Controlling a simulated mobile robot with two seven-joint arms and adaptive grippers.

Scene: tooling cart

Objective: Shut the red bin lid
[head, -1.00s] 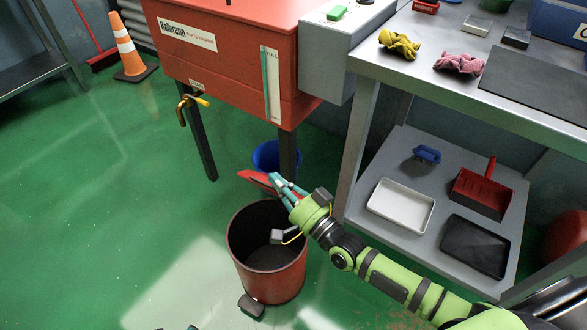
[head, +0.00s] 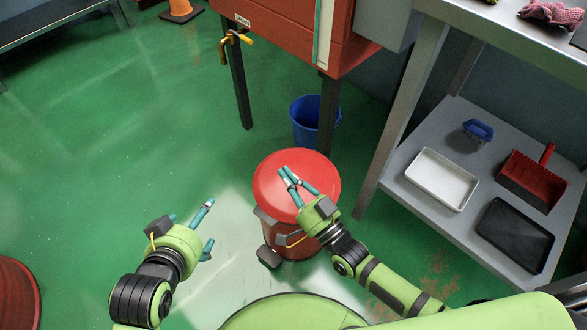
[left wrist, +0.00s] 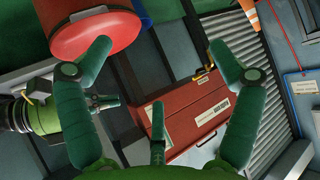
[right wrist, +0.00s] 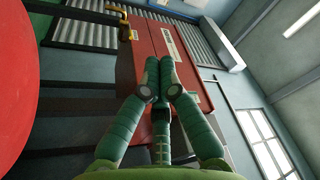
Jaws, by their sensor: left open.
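The red bin (head: 287,243) stands on the green floor in the head view. Its round red lid (head: 265,183) covers the opening and looks flat on the rim; any small gap is hidden. The lid also shows in the left wrist view (left wrist: 95,25) and the right wrist view (right wrist: 35,70). My right gripper (head: 287,175) is over the lid, its fingers together and empty; I cannot tell whether it touches the lid. My left gripper (head: 208,222) is open and empty, to the left of the bin.
A dark pedal (head: 269,257) sticks out at the bin's front. A blue bucket (head: 307,118) stands behind it, near the red machine's (head: 285,30) legs. The grey cart shelf (head: 420,215) with trays is at right. Open floor lies at left.

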